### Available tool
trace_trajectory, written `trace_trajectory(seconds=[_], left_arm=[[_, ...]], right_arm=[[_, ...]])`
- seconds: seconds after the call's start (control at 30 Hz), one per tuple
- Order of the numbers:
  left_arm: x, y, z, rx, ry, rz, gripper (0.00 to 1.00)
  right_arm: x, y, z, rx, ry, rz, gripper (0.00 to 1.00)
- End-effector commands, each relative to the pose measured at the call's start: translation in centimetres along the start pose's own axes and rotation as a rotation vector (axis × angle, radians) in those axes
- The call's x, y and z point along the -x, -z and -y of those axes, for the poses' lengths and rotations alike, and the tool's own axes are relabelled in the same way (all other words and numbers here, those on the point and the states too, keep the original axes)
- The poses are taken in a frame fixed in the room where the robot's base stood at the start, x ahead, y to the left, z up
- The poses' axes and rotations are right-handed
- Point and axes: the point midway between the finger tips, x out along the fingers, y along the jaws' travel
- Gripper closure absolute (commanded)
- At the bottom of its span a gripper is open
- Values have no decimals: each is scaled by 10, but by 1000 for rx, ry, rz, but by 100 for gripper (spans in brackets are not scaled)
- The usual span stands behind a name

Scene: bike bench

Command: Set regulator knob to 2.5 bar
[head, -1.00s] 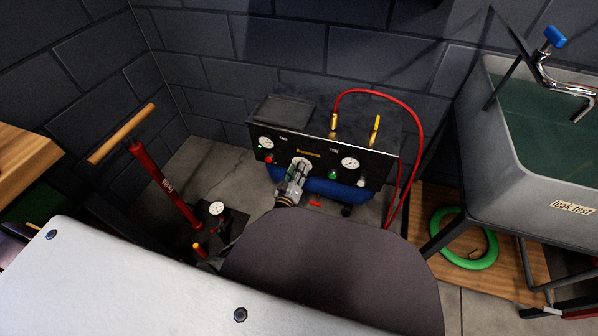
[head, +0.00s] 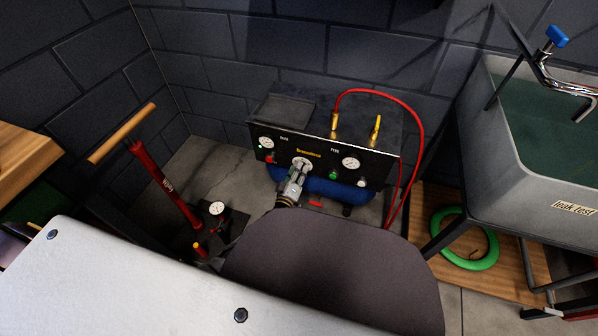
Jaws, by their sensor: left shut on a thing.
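The compressor's black front panel (head: 326,160) faces me near the back wall. The pale round regulator knob (head: 303,162) is at its middle, below the yellow lettering, partly covered by my left gripper. My left gripper (head: 299,172) reaches up to the panel from below and is shut on the knob. One white gauge (head: 266,143) is at the panel's left, another (head: 351,163) to the right of the knob. Their needles are too small to read. My right gripper is not in view.
A red hose (head: 421,120) loops from a brass fitting down the compressor's right side. A red floor pump (head: 165,188) stands at left. A grey leak-test sink (head: 520,155) is at right, with a green ring (head: 437,240) on the wood below. A blue tank (head: 335,188) sits under the panel.

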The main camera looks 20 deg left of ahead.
Motion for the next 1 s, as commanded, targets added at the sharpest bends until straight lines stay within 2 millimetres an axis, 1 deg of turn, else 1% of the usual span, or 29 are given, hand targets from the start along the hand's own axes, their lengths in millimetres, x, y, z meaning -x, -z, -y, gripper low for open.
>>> trace_trajectory(seconds=[0.03, 0.07, 0.1, 0.23, 0.27, 0.47, 0.67, 0.87, 1.0], left_arm=[[0, -3, -5, 2, -7, 3, 90], [0, -3, -5, 2, -7, 3, 90], [0, -3, -5, 2, -7, 3, 63], [0, -2, -4, 1, -6, 2, 46], [0, -2, -4, 1, -5, 2, 45], [0, -1, -2, -1, -3, 1, 45], [1, -1, -1, -1, -2, 1, 45], [9, -1, -1, -1, -1, 1, 45], [19, -1, 0, -1, 0, 2, 45]], right_arm=[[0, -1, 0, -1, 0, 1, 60], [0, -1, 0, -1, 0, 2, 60], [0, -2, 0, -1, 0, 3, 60], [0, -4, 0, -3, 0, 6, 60], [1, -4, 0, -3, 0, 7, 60], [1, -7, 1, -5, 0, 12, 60], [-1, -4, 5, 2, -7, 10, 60], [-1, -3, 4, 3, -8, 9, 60], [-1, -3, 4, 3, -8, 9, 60]])
